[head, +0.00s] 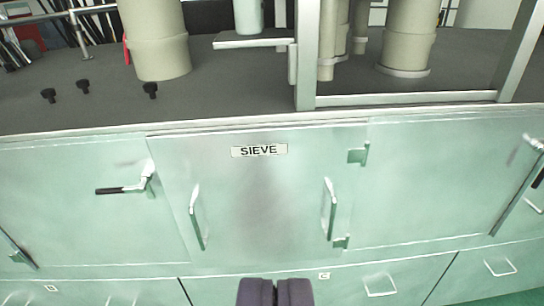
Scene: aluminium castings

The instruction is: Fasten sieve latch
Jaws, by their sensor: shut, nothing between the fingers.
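The pale green sieve door (262,215) is in the middle of the head view, with a label (259,150) reading SIEVE near its top. It looks flush with the cabinet front. The latch (140,184), a metal lever with a black grip, sits at the door's upper left edge. Its grip points left, away from the door. Two upright metal handles, a left one (196,218) and a right one (329,208), are on the door. Hinges (358,155) show on the door's right side. My gripper (275,290) is shut and empty at the bottom middle, apart from the latch.
A dark worktop (230,80) above carries beige cylinders (155,40), black knobs (83,87) and a metal frame (405,99). Another latch (534,143) is at the far right. Drawers with handles (380,286) run below. The space before the door looks clear.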

